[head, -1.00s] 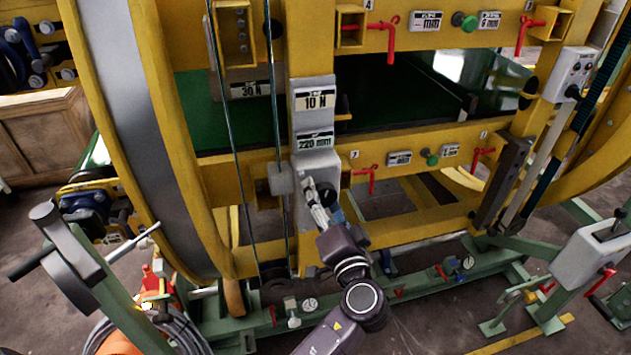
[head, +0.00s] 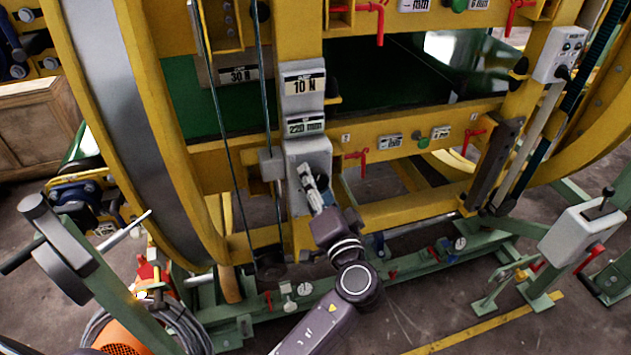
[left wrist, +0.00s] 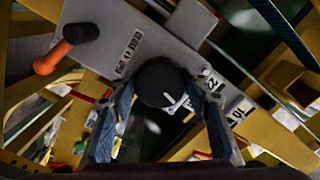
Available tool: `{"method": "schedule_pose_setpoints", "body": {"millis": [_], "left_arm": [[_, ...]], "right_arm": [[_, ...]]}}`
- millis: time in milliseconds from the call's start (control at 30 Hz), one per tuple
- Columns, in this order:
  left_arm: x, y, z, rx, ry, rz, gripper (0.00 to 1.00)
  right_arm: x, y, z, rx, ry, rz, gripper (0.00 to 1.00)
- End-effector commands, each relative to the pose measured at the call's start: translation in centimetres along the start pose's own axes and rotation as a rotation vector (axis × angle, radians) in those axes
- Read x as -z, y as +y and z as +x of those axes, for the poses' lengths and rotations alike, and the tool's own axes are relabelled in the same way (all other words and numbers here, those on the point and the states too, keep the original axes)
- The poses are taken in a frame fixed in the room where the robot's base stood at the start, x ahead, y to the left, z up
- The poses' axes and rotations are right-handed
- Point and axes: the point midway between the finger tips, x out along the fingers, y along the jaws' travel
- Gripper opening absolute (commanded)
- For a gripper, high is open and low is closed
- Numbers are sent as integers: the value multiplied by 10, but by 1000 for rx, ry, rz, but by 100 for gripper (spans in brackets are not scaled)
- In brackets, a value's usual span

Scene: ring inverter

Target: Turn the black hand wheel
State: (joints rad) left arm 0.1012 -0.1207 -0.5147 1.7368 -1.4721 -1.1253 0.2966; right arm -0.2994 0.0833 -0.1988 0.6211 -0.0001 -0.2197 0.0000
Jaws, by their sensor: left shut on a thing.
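The black hand wheel (left wrist: 160,84) shows in the left wrist view as a round black knob between the two fingers of my left gripper (left wrist: 166,98). The fingers stand on either side of it and are shut on it. In the head view my left gripper (head: 309,180) is at the lower part of a grey housing (head: 303,150) with 10 N and 220 mm labels. I cannot make out the wheel there; the gripper seems to hide it. My right gripper is not in view.
A yellow ring frame (head: 155,130) surrounds the housing, with thin vertical rods (head: 265,90) just left of it. A red handle (head: 357,157) is close on the right. A green base beam (head: 400,262) runs below. A green stand with a grey wheel (head: 72,275) is at lower left.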

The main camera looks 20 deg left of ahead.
Motion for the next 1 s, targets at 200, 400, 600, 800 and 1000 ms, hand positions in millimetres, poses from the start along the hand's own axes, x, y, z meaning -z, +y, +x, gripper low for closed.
{"method": "schedule_pose_setpoints", "body": {"millis": [200,400,600,800,1000], "left_arm": [[0,-2,1,1,-1,99,20],[0,-2,1,1,-2,261,20],[1,-4,1,2,-3,452,20],[1,-4,1,3,-3,642,20],[2,-5,1,2,-3,833,20]], "right_arm": [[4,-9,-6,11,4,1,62],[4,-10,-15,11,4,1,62],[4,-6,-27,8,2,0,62],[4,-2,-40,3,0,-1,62],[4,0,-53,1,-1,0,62]]}}
